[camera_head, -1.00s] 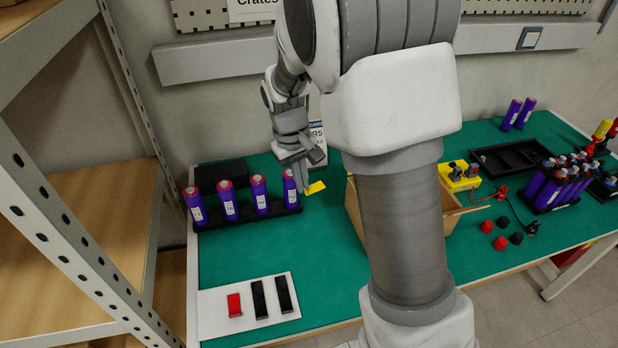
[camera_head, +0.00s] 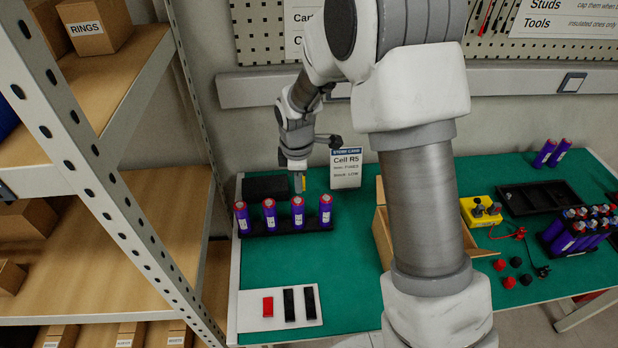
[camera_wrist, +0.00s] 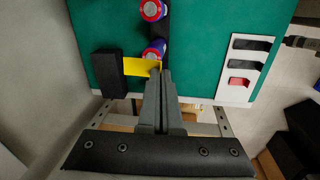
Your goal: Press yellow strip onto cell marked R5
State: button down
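My gripper (camera_head: 299,186) is above the table just behind the black rack (camera_head: 286,229). Its fingers (camera_wrist: 157,72) are together on one end of a yellow strip (camera_wrist: 138,67), which sticks out to the left in the wrist view. In the head view the strip (camera_head: 304,183) shows only as a narrow sliver. The rack holds a row of purple cells with red tops (camera_head: 270,214), standing upright; their labels are too small to read. In the wrist view a cell top (camera_wrist: 153,50) shows just beyond the fingertips. A card reading "Cell R5" (camera_head: 346,167) stands behind the rack's right end.
A black block (camera_head: 268,186) lies behind the rack. A white tray (camera_head: 258,324) with one red and two black strips is at the front. A wooden box (camera_head: 381,240) stands to the right. A metal shelf post (camera_head: 196,100) rises left of the table.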

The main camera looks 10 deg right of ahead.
notch_tip(320, 180, down, 6)
jog(key=n+b, duration=0.1)
jog(key=b, duration=0.3)
jog(key=shift+a, duration=0.35)
jog(key=shift+f+b, duration=0.35)
dwell(1.4)
jog(key=c, duration=1)
grip_release()
jog(key=r, duration=0.5)
jog(key=s+r+p, duration=0.1)
jog(key=r, duration=0.5)
jog(key=s+r, duration=0.1)
jog(key=r, duration=0.5)
jog(key=shift+s+r, duration=0.15)
jog(key=shift+s, duration=0.05)
